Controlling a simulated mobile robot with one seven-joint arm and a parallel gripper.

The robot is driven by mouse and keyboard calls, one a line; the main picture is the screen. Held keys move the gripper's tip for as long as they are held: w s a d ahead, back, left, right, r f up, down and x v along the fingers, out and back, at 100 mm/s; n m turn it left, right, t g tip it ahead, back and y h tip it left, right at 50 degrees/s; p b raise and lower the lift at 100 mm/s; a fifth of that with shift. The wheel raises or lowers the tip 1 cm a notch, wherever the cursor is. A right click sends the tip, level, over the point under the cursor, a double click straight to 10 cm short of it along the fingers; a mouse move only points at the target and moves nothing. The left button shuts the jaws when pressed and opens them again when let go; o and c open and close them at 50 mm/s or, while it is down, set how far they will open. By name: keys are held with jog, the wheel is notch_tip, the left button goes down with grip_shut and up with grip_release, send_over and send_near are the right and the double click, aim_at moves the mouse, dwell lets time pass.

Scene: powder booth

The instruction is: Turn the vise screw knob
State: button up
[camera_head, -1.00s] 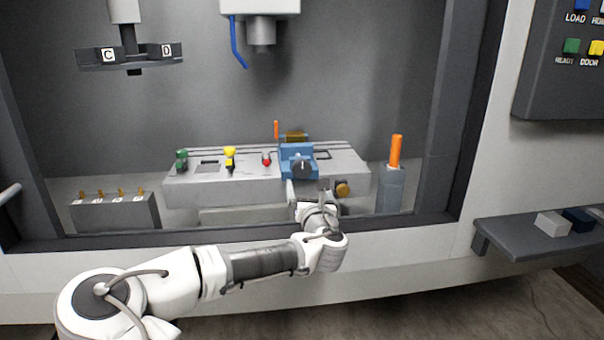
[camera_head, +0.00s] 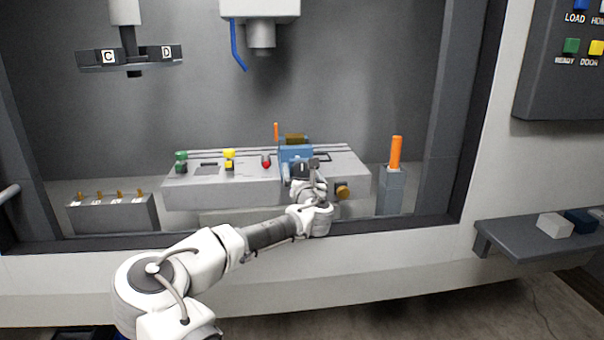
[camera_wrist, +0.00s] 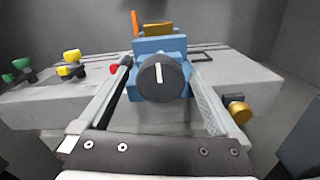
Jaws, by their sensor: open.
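The vise screw knob (camera_wrist: 164,78) is a dark round knob with a white mark, on the front of the blue vise (camera_wrist: 160,46). In the wrist view the white mark stands nearly upright. My gripper (camera_wrist: 166,68) is open, with one finger on each side of the knob and a visible gap on both sides. In the head view my gripper (camera_head: 301,172) is in front of the blue vise (camera_head: 296,152) and covers much of the knob. Whether a finger touches the knob cannot be told.
The vise sits on a grey bench (camera_head: 220,190) with green (camera_head: 181,162), yellow (camera_head: 229,160) and red (camera_head: 266,162) knobs to its left. A brass knob (camera_head: 343,192) is at lower right. An orange-handled tool (camera_head: 396,152) stands further right. The booth's front sill (camera_head: 400,222) runs below my arm.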

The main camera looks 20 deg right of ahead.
jog(key=c, duration=1.4)
jog(key=shift+m, duration=0.3)
jog(key=m, duration=0.5)
jog(key=shift+m, duration=0.3)
jog(key=m+b, duration=0.2)
jog(key=m, duration=0.4)
jog(key=m+b, duration=0.4)
jog(key=m, duration=0.2)
jog(key=shift+m, duration=0.4)
jog(key=m+b, duration=0.2)
jog(key=m, duration=0.2)
jog(key=shift+r+m+b, duration=0.1)
jog(key=shift+m+b, duration=0.75)
jog(key=shift+m, duration=0.45)
